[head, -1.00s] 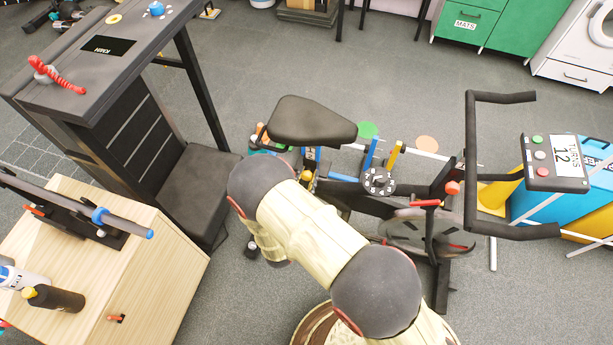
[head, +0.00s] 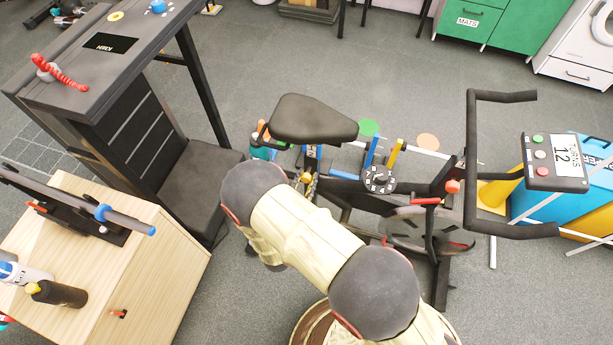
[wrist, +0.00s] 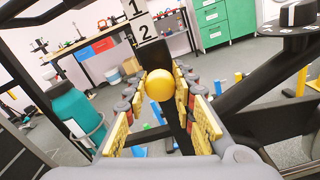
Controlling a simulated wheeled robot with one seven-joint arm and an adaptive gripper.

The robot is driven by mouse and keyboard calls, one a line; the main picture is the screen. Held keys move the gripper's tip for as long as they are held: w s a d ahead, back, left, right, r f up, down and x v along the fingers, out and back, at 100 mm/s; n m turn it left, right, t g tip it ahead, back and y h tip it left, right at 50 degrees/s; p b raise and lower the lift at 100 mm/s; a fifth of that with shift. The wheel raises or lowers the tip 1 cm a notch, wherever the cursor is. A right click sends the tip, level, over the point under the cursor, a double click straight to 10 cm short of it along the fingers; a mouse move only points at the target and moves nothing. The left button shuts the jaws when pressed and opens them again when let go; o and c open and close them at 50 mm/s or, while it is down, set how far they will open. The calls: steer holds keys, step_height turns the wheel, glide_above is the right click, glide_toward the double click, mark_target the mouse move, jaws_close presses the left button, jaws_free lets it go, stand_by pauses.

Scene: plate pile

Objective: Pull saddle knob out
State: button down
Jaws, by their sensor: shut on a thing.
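The saddle knob (wrist: 160,84) is a round yellow ball in the middle of the wrist view, in front of the seat post. My gripper (wrist: 163,92) has a yellow-padded finger on each side of it and is shut on it. In the head view the gripper (head: 307,187) is partly hidden behind my arm, below the black saddle (head: 312,120). A white scale plate (wrist: 139,28) marked 1 and 2 stands on the post above the knob. How far out the knob is cannot be told.
The bike's flywheel (head: 425,235) and handlebar (head: 500,97) are at right. A numbered dial (head: 378,179) sits on the frame. A teal bottle (wrist: 75,110) is close left of the fingers. A wooden cabinet (head: 165,270) stands at left; open floor lies behind the bike.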

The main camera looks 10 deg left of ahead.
steer(key=c, duration=1.4)
jaws_free()
steer(key=shift+s, duration=0.1)
steer(key=s, duration=0.8)
steer(key=s+a, duration=0.1)
steer(key=s, duration=0.3)
